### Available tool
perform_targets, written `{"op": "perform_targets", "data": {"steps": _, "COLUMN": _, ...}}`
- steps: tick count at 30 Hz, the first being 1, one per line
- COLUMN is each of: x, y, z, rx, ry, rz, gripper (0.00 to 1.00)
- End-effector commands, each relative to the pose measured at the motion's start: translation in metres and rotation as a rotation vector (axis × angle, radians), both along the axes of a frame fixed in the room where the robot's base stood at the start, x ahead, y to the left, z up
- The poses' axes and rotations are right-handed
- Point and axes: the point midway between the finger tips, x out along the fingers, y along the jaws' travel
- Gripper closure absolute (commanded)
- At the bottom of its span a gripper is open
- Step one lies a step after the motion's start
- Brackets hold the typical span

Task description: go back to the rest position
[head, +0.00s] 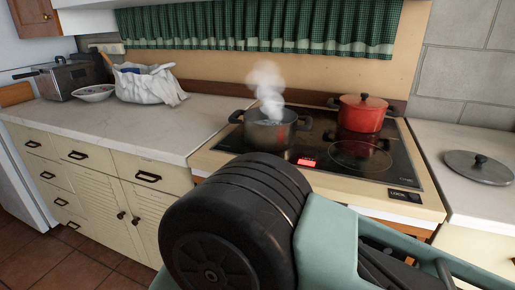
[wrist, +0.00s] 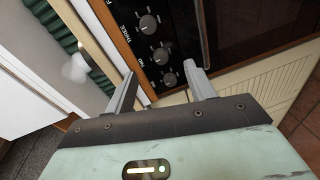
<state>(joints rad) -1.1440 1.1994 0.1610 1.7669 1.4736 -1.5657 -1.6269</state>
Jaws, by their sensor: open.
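My gripper (wrist: 161,72) shows in the wrist view with its two grey fingers apart and nothing between them. Beyond the fingers is a dark control panel with several round knobs (wrist: 149,24), tilted in the picture. I cannot tell exactly how far the fingers are from the panel. In the head view my arm fills the lower middle, in front of the stove, and the gripper itself is hidden.
A dark pot (head: 272,137) steams on the black cooktop (head: 318,148). A red lidded pot (head: 362,115) stands behind right. A loose lid (head: 479,166) lies on the right counter. The left counter holds a white bag (head: 145,84), bowl (head: 93,93) and toaster (head: 70,79).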

Motion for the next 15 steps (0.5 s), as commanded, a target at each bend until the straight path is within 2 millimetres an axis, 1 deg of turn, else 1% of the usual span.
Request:
{"op": "perform_targets", "data": {"steps": 1, "x": 0.014, "y": 0.007, "z": 0.019, "rx": 0.107, "ry": 0.041, "rz": 0.027, "gripper": 0.45}}
{"op": "perform_targets", "data": {"steps": 2, "x": 0.02, "y": 0.012, "z": 0.027, "rx": 0.179, "ry": 0.076, "rz": 0.052, "gripper": 0.45}}
{"op": "perform_targets", "data": {"steps": 3, "x": 0.028, "y": 0.02, "z": 0.039, "rx": 0.282, "ry": 0.126, "rz": 0.083, "gripper": 0.45}}
{"op": "perform_targets", "data": {"steps": 5, "x": 0.037, "y": 0.03, "z": 0.058, "rx": 0.433, "ry": 0.211, "rz": 0.132, "gripper": 0.45}}
{"op": "perform_targets", "data": {"steps": 6, "x": 0.04, "y": 0.037, "z": 0.071, "rx": 0.525, "ry": 0.27, "rz": 0.162, "gripper": 0.45}}
{"op": "perform_targets", "data": {"steps": 7, "x": 0.041, "y": 0.04, "z": 0.081, "rx": 0.591, "ry": 0.318, "rz": 0.181, "gripper": 0.45}}
{"op": "perform_targets", "data": {"steps": 9, "x": 0.039, "y": 0.046, "z": 0.106, "rx": 0.728, "ry": 0.429, "rz": 0.222, "gripper": 0.45}}
{"op": "perform_targets", "data": {"steps": 11, "x": 0.032, "y": 0.047, "z": 0.129, "rx": 0.826, "ry": 0.53, "rz": 0.247, "gripper": 0.45}}
{"op": "perform_targets", "data": {"steps": 13, "x": 0.02, "y": 0.043, "z": 0.154, "rx": 0.915, "ry": 0.651, "rz": 0.265, "gripper": 0.45}}
{"op": "perform_targets", "data": {"steps": 15, "x": 0.003, "y": 0.032, "z": 0.177, "rx": 0.978, "ry": 0.774, "rz": 0.264, "gripper": 0.45}}
